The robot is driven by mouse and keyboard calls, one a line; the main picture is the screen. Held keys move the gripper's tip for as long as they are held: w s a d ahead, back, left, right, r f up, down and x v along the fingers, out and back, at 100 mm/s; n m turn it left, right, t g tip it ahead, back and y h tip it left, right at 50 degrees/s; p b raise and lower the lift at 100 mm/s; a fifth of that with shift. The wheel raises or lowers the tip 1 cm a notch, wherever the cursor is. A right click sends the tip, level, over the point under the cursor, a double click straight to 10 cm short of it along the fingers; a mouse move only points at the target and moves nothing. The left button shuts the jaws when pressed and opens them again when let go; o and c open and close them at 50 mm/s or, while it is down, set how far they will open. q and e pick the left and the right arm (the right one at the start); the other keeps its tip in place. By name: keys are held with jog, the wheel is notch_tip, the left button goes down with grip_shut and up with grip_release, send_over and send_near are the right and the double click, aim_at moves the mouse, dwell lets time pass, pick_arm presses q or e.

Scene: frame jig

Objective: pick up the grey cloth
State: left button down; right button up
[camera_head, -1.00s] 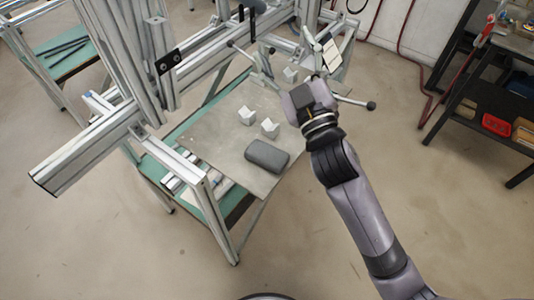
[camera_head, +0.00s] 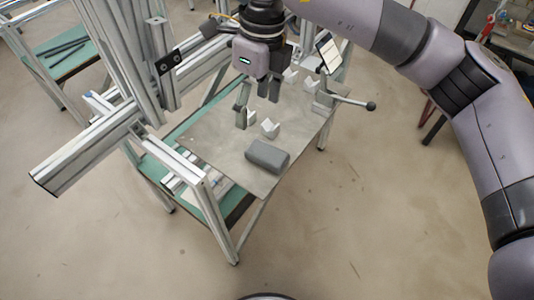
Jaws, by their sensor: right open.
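The grey cloth (camera_head: 266,157) looks like a folded, rounded dark grey bundle. It lies near the front right edge of the grey plate (camera_head: 212,138) on the jig table. My right gripper (camera_head: 258,112) points down over the back part of the plate, with its two fingers apart and nothing between them. It is behind the cloth in the picture and clear of it. Its height above the plate is hard to tell. My left gripper is not in view.
White notched blocks stand on the plate, one (camera_head: 270,129) between the gripper and the cloth, another partly behind a finger. Aluminium frame posts (camera_head: 122,60) rise at the left. A lever with a dark knob (camera_head: 371,106) sticks out at the right.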

jog(key=d, duration=0.2)
jog(key=h+p, duration=0.1)
jog(key=p, duration=0.3)
send_over(267, 152)
jog(key=shift+t, duration=0.3)
notch_tip(267, 152, down, 11)
jog(key=shift+f, duration=0.1)
notch_tip(267, 152, down, 5)
jog(key=p, duration=0.2)
jog(key=shift+p, duration=0.4)
jog(key=shift+f, duration=0.2)
jog(key=shift+c, duration=0.4)
jog(key=c, duration=1.1)
